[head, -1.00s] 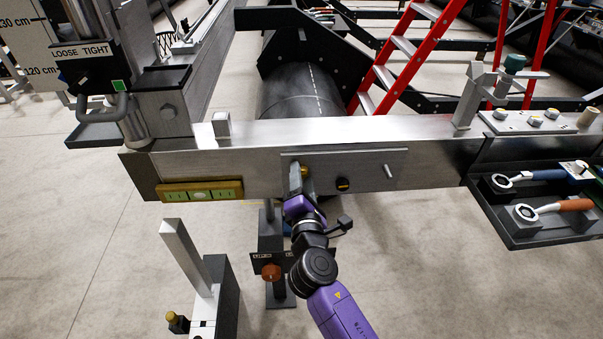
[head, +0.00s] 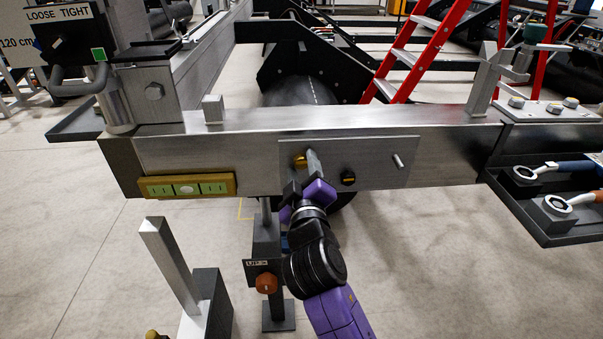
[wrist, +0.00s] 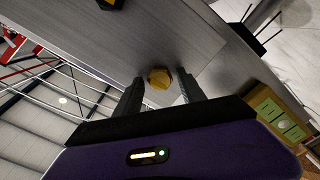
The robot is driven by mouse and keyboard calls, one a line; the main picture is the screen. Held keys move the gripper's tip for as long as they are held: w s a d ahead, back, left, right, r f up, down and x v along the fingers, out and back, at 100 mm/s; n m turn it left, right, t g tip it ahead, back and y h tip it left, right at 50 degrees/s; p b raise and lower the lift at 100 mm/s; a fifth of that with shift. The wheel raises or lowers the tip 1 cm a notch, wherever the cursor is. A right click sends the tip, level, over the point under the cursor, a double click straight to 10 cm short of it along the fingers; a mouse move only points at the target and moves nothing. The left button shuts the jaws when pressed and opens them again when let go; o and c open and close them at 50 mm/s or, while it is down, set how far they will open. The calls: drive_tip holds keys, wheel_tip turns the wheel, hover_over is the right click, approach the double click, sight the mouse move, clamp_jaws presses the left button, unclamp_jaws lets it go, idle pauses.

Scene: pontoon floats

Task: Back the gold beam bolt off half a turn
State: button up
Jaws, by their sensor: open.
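The gold beam bolt (head: 300,161) sticks out of a flat plate (head: 375,152) on the front face of the metal beam (head: 450,145). My gripper (head: 304,174) is at the bolt, coming from below, with one pale finger just right of it. In the wrist view my gripper (wrist: 161,85) is open, with a dark finger on each side of the bolt's hex head (wrist: 160,78). Gaps show between head and fingers. I cannot tell how deep the head sits between the tips.
A black-and-gold bolt (head: 348,178) and a pin (head: 398,160) are on the plate to the right. A green-windowed level (head: 187,187) is at left. Trays with wrenches (head: 555,205) stand right. A grey post (head: 170,265) and a stand with an orange knob (head: 266,283) are below.

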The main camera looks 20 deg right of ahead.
drive_tip(key=m+b, duration=0.1)
drive_tip(key=m, duration=0.1)
drive_tip(key=m+b, duration=0.1)
drive_tip(key=b, duration=0.1)
drive_tip(key=m+b, duration=0.2)
drive_tip(key=shift+f+m, duration=0.3)
drive_tip(key=shift+f, duration=0.05)
drive_tip(key=shift+r+m+b, duration=0.1)
drive_tip(key=shift+m+b, duration=0.85)
drive_tip(key=shift+m, duration=0.25)
drive_tip(key=shift+r+m, duration=0.2)
drive_tip(key=shift+m, duration=0.2)
drive_tip(key=shift+c, duration=0.2)
